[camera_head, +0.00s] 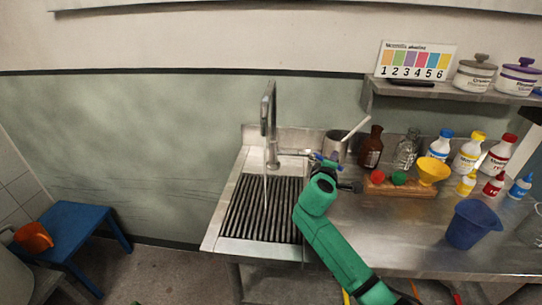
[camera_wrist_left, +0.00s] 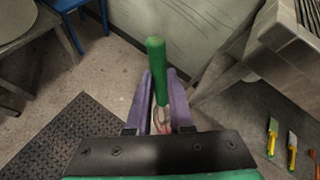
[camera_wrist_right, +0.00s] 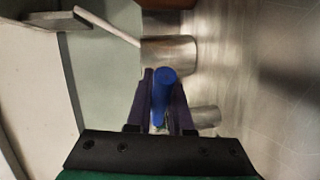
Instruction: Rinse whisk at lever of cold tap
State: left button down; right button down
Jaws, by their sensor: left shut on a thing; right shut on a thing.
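My right gripper (camera_head: 326,164) is at the back right corner of the sink (camera_head: 212,228), beside the tap (camera_head: 268,125). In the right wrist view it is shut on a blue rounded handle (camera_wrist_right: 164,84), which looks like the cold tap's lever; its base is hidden. A thin stream (camera_head: 265,192) falls from the spout onto the sink's dark ribbed rack (camera_head: 255,212). My left gripper (camera_wrist_left: 161,102) shows only in its wrist view, shut on a green handle (camera_wrist_left: 156,62), possibly the whisk's.
A steel pot (camera_head: 335,146) with a pale stick stands behind my right gripper. Bottles, a yellow funnel (camera_head: 432,171) and a blue bucket (camera_head: 471,224) stand on the counter's right. A blue table (camera_head: 78,222) stands at far left. Green- and yellow-handled tools (camera_wrist_left: 291,150) lie low right.

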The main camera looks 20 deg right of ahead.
jog(key=shift+d, duration=0.1)
jog(key=c, duration=0.8)
grip_release()
jog(key=shift+d, duration=0.1)
jog(key=b+v, duration=0.1)
jog(key=v, duration=1.1)
